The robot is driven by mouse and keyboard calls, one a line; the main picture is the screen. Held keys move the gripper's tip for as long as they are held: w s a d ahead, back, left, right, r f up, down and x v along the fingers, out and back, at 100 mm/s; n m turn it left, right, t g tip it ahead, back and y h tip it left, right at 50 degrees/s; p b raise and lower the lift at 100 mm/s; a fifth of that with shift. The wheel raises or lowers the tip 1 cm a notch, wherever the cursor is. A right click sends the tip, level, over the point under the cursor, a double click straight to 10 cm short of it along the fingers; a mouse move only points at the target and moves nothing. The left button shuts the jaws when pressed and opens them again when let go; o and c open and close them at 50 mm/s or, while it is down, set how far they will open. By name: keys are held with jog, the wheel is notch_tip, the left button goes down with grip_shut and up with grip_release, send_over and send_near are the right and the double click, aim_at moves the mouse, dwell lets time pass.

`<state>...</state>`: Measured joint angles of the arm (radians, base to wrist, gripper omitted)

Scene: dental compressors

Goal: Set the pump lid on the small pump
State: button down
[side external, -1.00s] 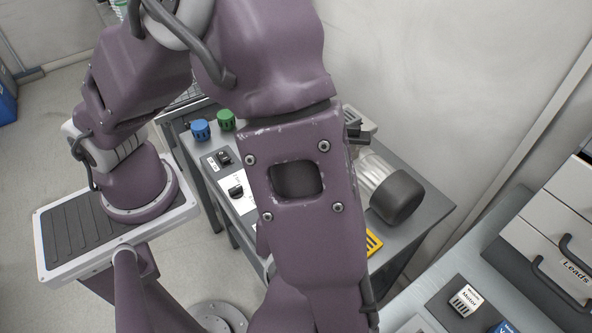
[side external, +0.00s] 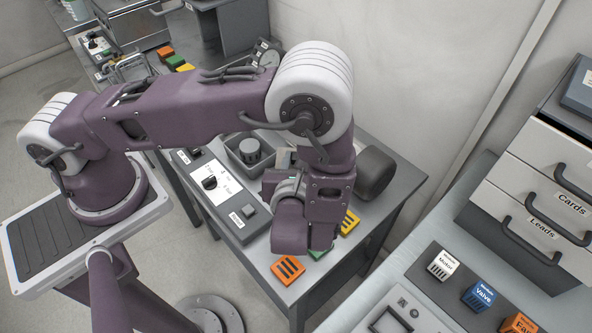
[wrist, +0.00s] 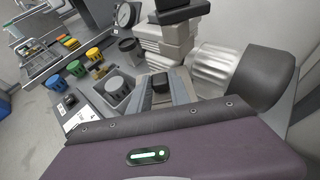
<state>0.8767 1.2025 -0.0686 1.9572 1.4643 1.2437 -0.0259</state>
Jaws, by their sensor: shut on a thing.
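My gripper (wrist: 165,100) is seen from behind in the wrist view, with a dark block between its pale fingers. I take this block to be the pump lid (wrist: 160,84), which is mostly hidden by the hand. Beyond it is a pump with pale stacked blocks, a black top, a ribbed silver cylinder (wrist: 213,68) and a dark round end. I take it to be the small pump. In the side view its dark end (side external: 376,172) shows behind my wrist, which hides the fingers and the lid. I cannot tell whether the lid touches the pump.
A grey knob sits in a dark tray (side external: 229,152) left of my wrist. Blue (wrist: 77,68) and yellow (wrist: 93,53) knobs stand further left. A gauge (wrist: 126,15) is behind. Orange (side external: 288,270) and yellow (side external: 349,222) blocks lie near the bench front. Drawers (side external: 530,200) stand at right.

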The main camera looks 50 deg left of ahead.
jog(key=shift+w+a, duration=0.7)
notch_tip(320, 180, down, 2)
jog(key=shift+w+a, duration=0.15)
jog(key=shift+f, duration=2.5)
jog(key=c, duration=1.2)
grip_release()
jog(key=shift+f, duration=0.15)
